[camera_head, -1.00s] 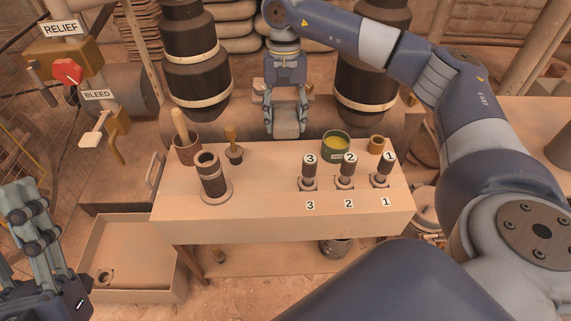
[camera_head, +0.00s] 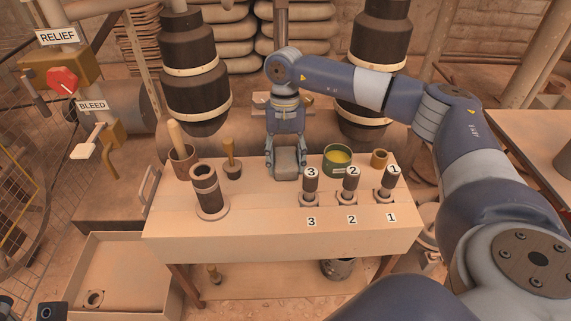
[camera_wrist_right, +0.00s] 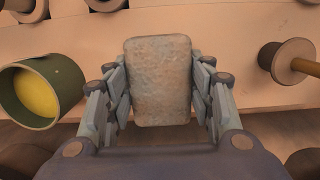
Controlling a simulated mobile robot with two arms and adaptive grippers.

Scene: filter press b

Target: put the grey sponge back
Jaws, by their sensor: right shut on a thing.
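The grey sponge (camera_head: 286,163) is a worn, rounded block held upright-looking between the fingers of my right gripper (camera_head: 286,158), over the back middle of the bench. I cannot tell whether its lower end touches the bench top. In the right wrist view the sponge (camera_wrist_right: 158,82) fills the space between the two fingers of the gripper (camera_wrist_right: 160,95), which are shut on its sides. Only small dark parts of my left arm's end show at the bottom left corner of the head view; its fingers cannot be made out.
The bench (camera_head: 250,225) carries a green tin (camera_head: 337,160) with yellow contents just right of the sponge, a wooden-handled tool (camera_head: 230,160) to its left, a dark flanged cylinder (camera_head: 209,190), a brush pot (camera_head: 183,160) and levers 3 (camera_head: 311,180), 2 (camera_head: 351,180) and 1 (camera_head: 391,180).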

